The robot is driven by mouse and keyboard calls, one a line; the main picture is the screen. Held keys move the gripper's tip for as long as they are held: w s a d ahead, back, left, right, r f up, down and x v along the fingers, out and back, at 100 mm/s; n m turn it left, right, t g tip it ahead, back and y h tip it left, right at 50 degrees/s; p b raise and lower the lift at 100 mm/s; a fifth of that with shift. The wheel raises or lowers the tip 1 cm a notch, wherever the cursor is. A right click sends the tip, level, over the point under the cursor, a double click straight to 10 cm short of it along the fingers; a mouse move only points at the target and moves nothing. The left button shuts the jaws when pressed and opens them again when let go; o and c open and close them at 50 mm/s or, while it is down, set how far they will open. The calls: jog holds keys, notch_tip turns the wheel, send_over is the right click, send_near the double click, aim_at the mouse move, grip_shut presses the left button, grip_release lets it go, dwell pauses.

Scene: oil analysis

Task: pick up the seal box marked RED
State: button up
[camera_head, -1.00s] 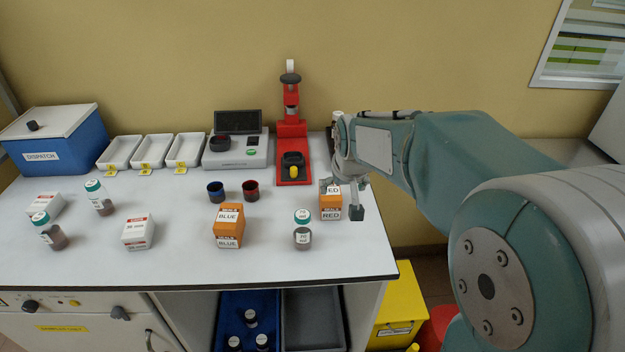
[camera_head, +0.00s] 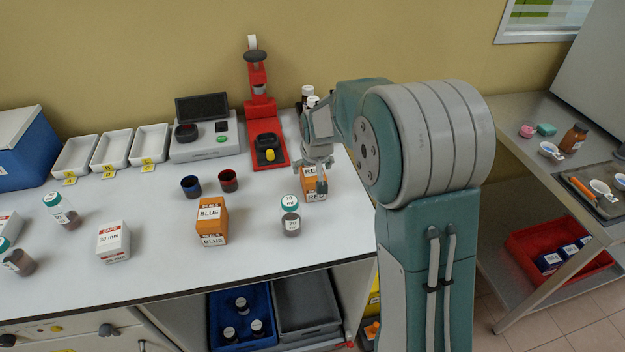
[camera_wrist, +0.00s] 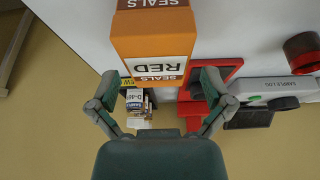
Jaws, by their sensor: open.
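The orange and white seal box marked RED (camera_head: 314,190) stands on the white bench near its right end. My gripper (camera_head: 318,170) is over it and hides part of its top in the head view. In the wrist view the RED box (camera_wrist: 153,45) is upside down in the picture, just beyond the fingertips. My open gripper (camera_wrist: 157,80) has one finger toward each side of it, with nothing held. Whether the fingers touch the box, I cannot tell. A similar orange box marked BLUE (camera_head: 212,222) stands further left on the bench.
A sample bottle (camera_head: 290,216) stands just left of the RED box. A red press (camera_head: 265,130) and small bottles (camera_head: 308,97) are behind it. Blue and red cups (camera_head: 228,181) stand behind the BLUE box. A steel side table (camera_head: 540,120) is at right.

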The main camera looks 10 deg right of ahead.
aim_at(313, 170)
jog(key=x, duration=0.4)
jog(key=shift+d, duration=0.1)
jog(key=c, duration=1)
